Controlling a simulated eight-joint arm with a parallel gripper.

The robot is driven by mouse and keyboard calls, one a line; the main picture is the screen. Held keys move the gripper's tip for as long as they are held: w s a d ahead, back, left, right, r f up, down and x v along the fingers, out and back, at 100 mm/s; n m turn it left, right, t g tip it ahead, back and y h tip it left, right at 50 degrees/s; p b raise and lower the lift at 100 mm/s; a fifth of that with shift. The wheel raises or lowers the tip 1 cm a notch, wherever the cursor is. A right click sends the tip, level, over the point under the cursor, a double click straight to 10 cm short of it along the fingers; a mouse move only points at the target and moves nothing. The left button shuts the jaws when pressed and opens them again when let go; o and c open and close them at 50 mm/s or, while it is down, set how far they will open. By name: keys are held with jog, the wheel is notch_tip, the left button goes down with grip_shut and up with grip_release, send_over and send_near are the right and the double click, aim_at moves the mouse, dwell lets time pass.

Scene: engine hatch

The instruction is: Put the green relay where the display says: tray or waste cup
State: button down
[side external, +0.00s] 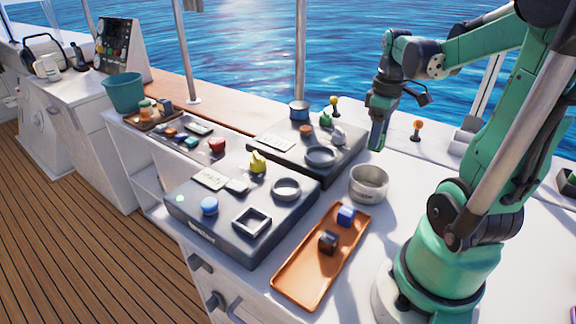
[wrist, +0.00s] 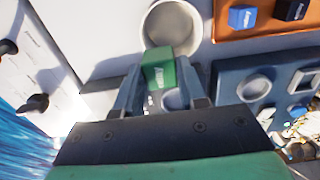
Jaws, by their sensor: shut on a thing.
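My gripper (wrist: 160,92) is shut on the green relay (wrist: 158,70), a small green block between its fingers. In the side external view my gripper (side external: 378,132) hangs above the counter, behind the waste cup and apart from it. The waste cup (side external: 368,194) is a round grey metal cup; in the wrist view the cup (wrist: 150,32) shows just beyond the relay. The orange tray (side external: 297,287) lies in front of the cup and holds a blue relay (side external: 346,215) and a dark relay (side external: 328,242). A small pale display (side external: 210,179) sits on the near dark box; its writing is too small to read.
The near dark box (side external: 215,237) carries a blue button, a yellow knob, a ring and a square socket. A second dark box (side external: 275,158) with similar fittings stands behind it. A teal bucket (side external: 123,92) is at the far left. White counter right of the tray is clear.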

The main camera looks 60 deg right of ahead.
jog(key=shift+s+d+f, duration=0.15)
jog(key=shift+s+f, duration=0.1)
jog(key=shift+f, duration=2.8)
jog(key=shift+c, duration=2.1)
grip_release()
jog(key=shift+r, duration=0.1)
jog(key=shift+r, duration=2.75)
